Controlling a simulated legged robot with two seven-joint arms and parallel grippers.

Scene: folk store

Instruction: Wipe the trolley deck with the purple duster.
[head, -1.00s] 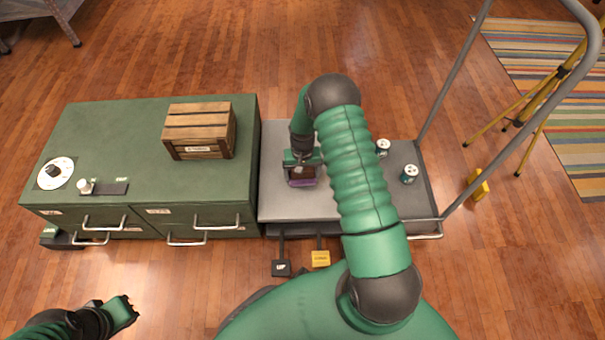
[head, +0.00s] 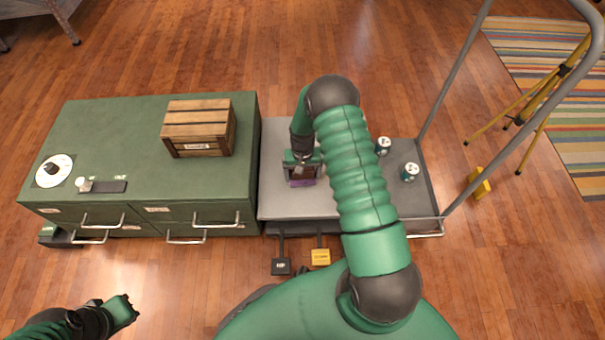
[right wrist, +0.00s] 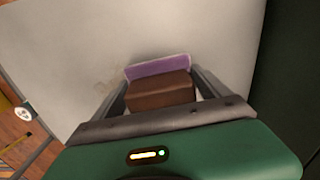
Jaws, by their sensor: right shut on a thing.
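The purple duster (head: 302,183) has a brown block on top and a purple pad below. My right gripper (head: 302,171) is shut on its brown block, over the left part of the grey trolley deck (head: 285,205). In the right wrist view the duster (right wrist: 157,67) sits between the two fingers, low over or on the pale deck (right wrist: 60,60); I cannot tell if the pad touches. A faint brownish smudge (right wrist: 108,88) shows on the deck left of the duster. My left gripper (head: 122,312) is over the floor at lower left; its jaws are unclear.
Two cans (head: 383,146) (head: 410,172) stand on the deck's right part, beyond my right arm. A green cabinet (head: 135,135) with a wooden crate (head: 198,127) adjoins the deck's left edge. The trolley's rail (head: 455,90) rises at right. Black and yellow pedals (head: 320,257) stick out in front.

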